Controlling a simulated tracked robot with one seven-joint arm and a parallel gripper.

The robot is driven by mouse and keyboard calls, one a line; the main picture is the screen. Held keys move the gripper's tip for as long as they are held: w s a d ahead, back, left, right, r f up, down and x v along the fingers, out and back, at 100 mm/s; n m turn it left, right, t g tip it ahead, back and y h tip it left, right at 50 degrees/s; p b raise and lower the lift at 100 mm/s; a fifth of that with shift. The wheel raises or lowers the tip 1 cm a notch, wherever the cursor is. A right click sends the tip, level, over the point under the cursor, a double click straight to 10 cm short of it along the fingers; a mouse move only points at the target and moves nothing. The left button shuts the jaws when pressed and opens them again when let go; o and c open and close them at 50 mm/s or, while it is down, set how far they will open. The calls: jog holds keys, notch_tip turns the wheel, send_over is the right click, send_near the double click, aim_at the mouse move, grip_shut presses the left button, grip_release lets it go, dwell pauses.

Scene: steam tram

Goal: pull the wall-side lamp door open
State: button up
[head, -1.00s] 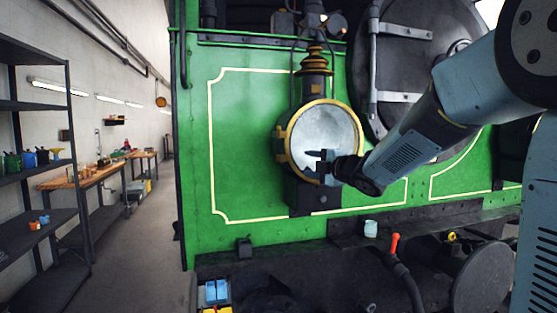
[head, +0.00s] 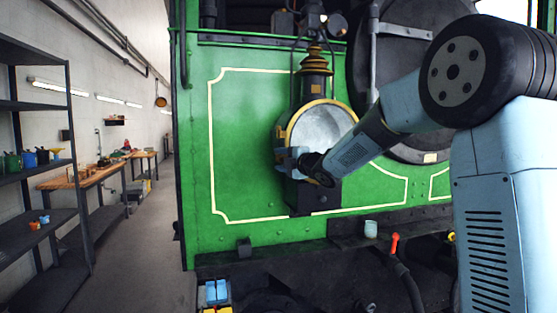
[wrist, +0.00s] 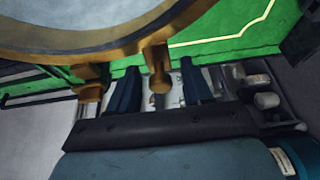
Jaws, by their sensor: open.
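The round lamp door (head: 326,124) has a pale glass pane and a brass rim, and sits on the green tram front. It looks closed. In the wrist view its brass rim (wrist: 125,50) crosses the top. A small brass knob (wrist: 159,82) sticks out from the rim, between my two fingers. My gripper (head: 290,160) is at the lower left edge of the lamp, open. In the wrist view the fingers of my gripper (wrist: 158,88) stand apart on both sides of the knob, with gaps. Whether the knob lies at fingertip depth I cannot tell.
Another brass fitting (wrist: 89,84) sits on the rim left of the knob. A dark buffer beam with a white mug (head: 370,229) and a red-topped lever (head: 394,243) lies below. A shelf rack (head: 40,160) stands left, beyond a clear aisle.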

jog(key=shift+x, duration=0.95)
jog(key=shift+c, duration=0.5)
grip_shut()
